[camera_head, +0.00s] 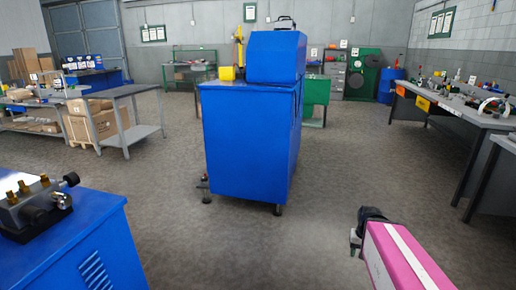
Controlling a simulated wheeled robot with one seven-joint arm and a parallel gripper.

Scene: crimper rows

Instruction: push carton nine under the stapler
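I cannot pick out carton nine. Brown cartons (104,122) sit on the lower shelf of a grey table at the left, and their labels are too small to read. More tall cardboard (27,62) stands at the far left. I cannot identify a stapler for certain. A large blue machine (276,57) sits on a blue cabinet (245,135) in the middle. At the lower right, a pink part with a white stripe, which looks like my arm, runs out of the frame. The dark end on it seems to be my gripper (357,243); its fingers are not clear.
A blue cabinet (85,245) with a metal fixture on top fills the lower left. Grey workbenches with tools (455,105) line the right. A green bench (190,65) and a blue drum (388,86) stand at the back. Grey floor (340,165) is open around the middle cabinet.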

